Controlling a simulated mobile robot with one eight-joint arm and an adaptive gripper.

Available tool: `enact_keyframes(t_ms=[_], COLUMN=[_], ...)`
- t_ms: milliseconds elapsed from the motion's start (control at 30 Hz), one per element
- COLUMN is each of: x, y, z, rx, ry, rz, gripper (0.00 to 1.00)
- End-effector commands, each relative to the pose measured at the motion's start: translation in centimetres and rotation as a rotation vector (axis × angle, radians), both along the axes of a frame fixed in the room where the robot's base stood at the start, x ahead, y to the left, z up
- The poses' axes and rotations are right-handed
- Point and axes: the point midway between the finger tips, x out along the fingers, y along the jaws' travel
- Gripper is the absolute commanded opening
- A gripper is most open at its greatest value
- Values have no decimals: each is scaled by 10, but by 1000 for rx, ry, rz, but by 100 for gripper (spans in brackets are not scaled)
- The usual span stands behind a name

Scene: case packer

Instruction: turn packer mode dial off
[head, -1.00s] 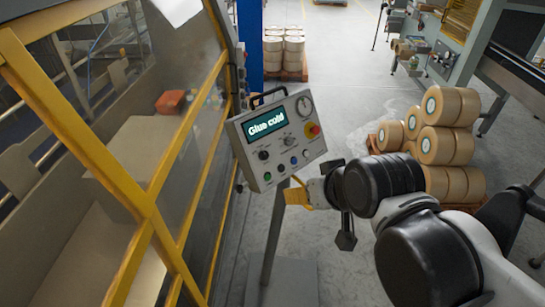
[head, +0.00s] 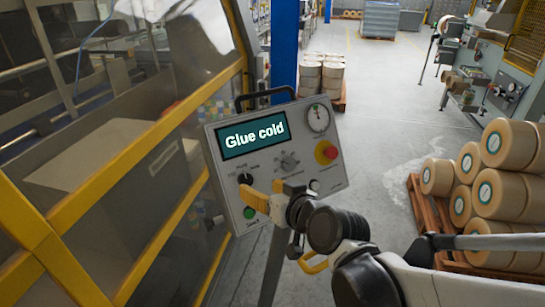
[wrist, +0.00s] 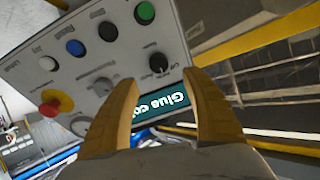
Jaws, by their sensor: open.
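The control panel (head: 275,155) is a tilted grey box on a post, with a screen reading "Glue cold". The mode dial (head: 245,178) is a small black knob at the panel's lower left, below the screen. In the wrist view the dial (wrist: 158,63) sits between and just beyond my two yellow fingertips. My gripper (head: 262,192) is open and empty in front of the panel's lower left part, close to the dial. I cannot tell whether a finger touches the dial. The dial's pointer setting is too small to read.
Near the dial are a green button (wrist: 145,12), a black button (wrist: 108,31), a blue button (wrist: 75,47) and a red emergency stop (head: 326,152). A yellow-framed guard (head: 150,165) stands left of the panel. Stacked rolls (head: 490,185) on a pallet are at the right.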

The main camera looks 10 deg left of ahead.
Motion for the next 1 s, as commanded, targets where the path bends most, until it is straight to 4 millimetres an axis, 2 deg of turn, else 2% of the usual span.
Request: enact_keyframes(t_ms=[200,400,600,833,867,1000], x=[31,53,62,62,62,62], y=[26,44,52,52,52,52], z=[-17,-28,-33,-33,-33,-33], rx=[-1,0,0,0,0,-1], ry=[-1,0,0,0,0,1], rz=[0,-1,-1,-1,-1,-1], gripper=[56,56,56,56,52,9])
